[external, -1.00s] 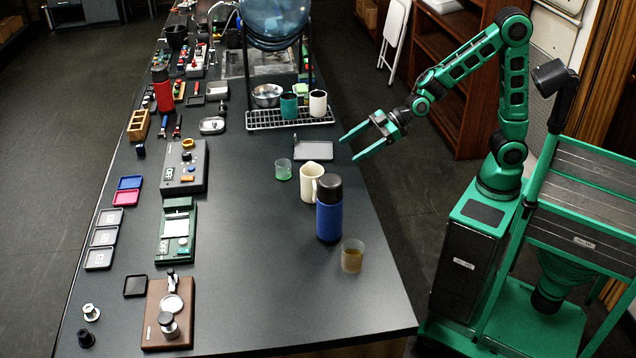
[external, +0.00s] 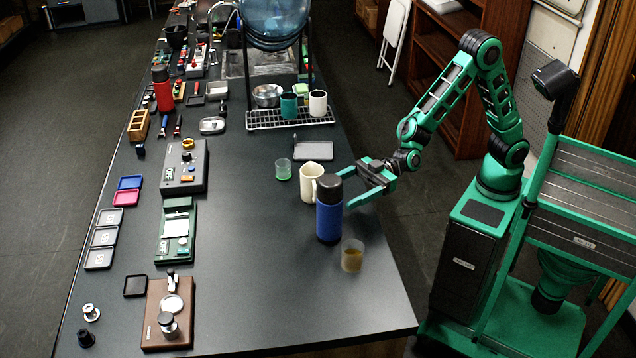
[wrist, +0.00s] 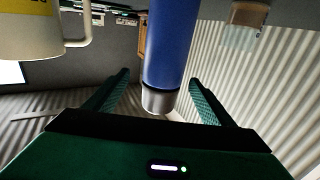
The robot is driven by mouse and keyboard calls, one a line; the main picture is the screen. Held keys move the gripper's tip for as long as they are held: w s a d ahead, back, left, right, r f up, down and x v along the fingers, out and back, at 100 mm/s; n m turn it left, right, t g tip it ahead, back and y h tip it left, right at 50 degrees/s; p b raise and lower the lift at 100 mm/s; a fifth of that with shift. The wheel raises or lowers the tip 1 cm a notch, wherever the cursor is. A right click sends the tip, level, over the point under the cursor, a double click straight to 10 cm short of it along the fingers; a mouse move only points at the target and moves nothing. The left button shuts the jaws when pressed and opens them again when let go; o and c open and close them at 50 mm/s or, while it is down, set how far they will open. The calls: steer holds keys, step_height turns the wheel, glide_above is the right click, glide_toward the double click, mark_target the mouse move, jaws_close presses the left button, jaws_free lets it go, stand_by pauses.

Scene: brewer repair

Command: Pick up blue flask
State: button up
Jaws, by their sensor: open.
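The blue flask (external: 329,215) with a black lid stands upright near the right edge of the dark table in the external view. My gripper (external: 346,190) is open just right of it, its fingers pointing left toward the flask. In the wrist view the flask (wrist: 170,50) appears upside down, between the lines of my open fingers (wrist: 160,88) and ahead of them. I cannot tell whether a finger touches it. Nothing is held.
A cream mug (external: 311,184) stands close behind the flask, and a glass with amber liquid (external: 352,256) stands in front, to the right.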

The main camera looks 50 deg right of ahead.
mark_target(319, 204)
steer(key=shift+x, duration=2.7)
steer(key=shift+s, duration=0.15)
steer(key=shift+c, duration=0.4)
steer(key=c, duration=1.3)
steer(key=shift+c, duration=0.2)
steer(key=shift+r, duration=0.1)
